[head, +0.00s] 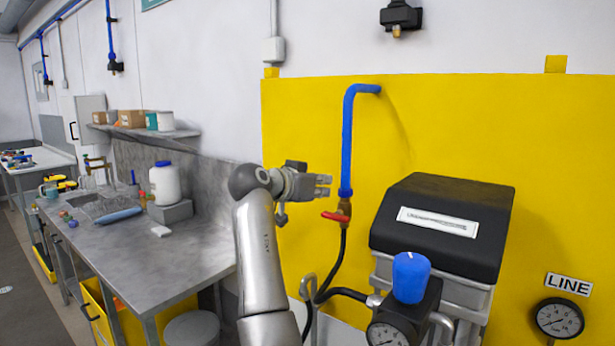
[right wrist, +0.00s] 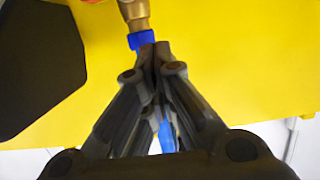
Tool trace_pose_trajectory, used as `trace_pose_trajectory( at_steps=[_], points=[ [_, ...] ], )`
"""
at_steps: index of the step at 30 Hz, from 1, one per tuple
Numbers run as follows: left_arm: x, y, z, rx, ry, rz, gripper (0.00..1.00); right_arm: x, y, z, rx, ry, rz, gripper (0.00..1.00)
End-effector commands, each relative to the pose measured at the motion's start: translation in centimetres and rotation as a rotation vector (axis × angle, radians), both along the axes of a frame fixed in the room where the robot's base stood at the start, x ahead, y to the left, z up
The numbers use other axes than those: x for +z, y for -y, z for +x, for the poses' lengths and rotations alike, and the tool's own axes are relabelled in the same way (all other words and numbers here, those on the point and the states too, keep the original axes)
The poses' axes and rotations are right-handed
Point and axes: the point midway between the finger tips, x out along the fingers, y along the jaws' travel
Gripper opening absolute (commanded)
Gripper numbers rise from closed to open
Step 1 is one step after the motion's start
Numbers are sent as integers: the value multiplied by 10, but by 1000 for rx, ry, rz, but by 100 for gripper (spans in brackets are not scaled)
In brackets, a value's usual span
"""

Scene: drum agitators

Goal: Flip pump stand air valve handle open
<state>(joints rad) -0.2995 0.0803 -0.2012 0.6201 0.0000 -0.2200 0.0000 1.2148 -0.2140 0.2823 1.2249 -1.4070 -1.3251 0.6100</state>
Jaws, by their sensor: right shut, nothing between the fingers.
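The red valve handle (head: 332,217) sits on a brass valve (head: 344,207) below a blue air pipe (head: 347,140) on the yellow panel. It sticks out to the left, roughly level. My right gripper (head: 326,186) is shut and empty, just above the handle and left of the pipe. In the right wrist view, the shut fingertips (right wrist: 154,50) overlap the blue pipe end (right wrist: 142,39) close to the brass valve (right wrist: 135,10); contact cannot be told. Only a sliver of red (right wrist: 92,1) shows at the top edge there. My left gripper is not in view.
A black-topped pump stand box (head: 445,225) with a blue knob (head: 411,277) and gauge (head: 388,333) stands right of the valve. A black hose (head: 336,265) hangs below it. A grey workbench (head: 140,250) with bottles stands at left. The yellow panel left of the pipe is bare.

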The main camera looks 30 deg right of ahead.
Motion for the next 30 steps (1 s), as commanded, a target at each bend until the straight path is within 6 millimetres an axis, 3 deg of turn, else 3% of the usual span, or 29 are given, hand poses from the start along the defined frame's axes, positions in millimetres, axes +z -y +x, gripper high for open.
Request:
trace_pose_trajectory(
  at_steps=[1,6,12,30],
  points=[
    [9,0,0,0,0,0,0,1,10,4,-1,-4,0,0],
    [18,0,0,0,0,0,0,-26,7,3,2,-4,0,0],
    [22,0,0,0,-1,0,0,-41,7,3,1,-2,0,0],
    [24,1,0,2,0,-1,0,-42,13,4,0,-30,-13,0]
  ],
)
